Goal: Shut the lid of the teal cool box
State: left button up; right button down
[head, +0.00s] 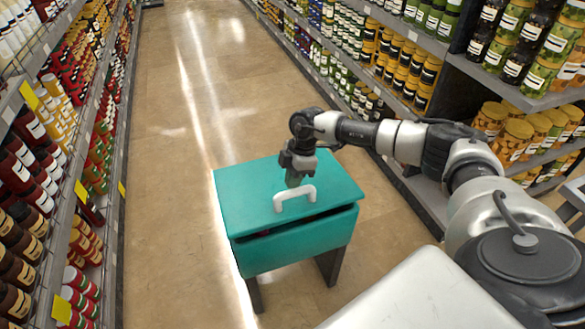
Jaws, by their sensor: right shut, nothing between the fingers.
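The teal cool box (293,252) stands on dark legs in the aisle in front of me. Its teal lid (246,193) lies almost flat over the box, with a narrow dark gap along the front edge. A white handle (295,193) is fixed near the lid's front edge. My right gripper (293,182) points down over the lid, just behind the handle. It is shut and empty; whether its tips touch the lid I cannot tell. My left gripper is not in view.
Shelves of bottles and jars (50,200) run along the left side. More shelves with jars and cans (420,75) line the right side, close to my right arm. The tan floor (165,130) is clear behind and left of the box.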

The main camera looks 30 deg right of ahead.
aim_at(294, 210)
jog(key=shift+f, duration=0.1)
jog(key=f, duration=0.1)
jog(key=s+f+p, duration=0.1)
jog(key=s+f, duration=0.1)
jog(key=f, duration=0.1)
jog(key=shift+s+a+p, duration=0.1)
jog(key=shift+a+p, duration=0.2)
jog(key=shift+p, duration=0.05)
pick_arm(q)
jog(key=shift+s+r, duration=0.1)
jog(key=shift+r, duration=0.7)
pick_arm(e)
jog(key=shift+s+f, duration=0.25)
jog(key=shift+f, duration=0.2)
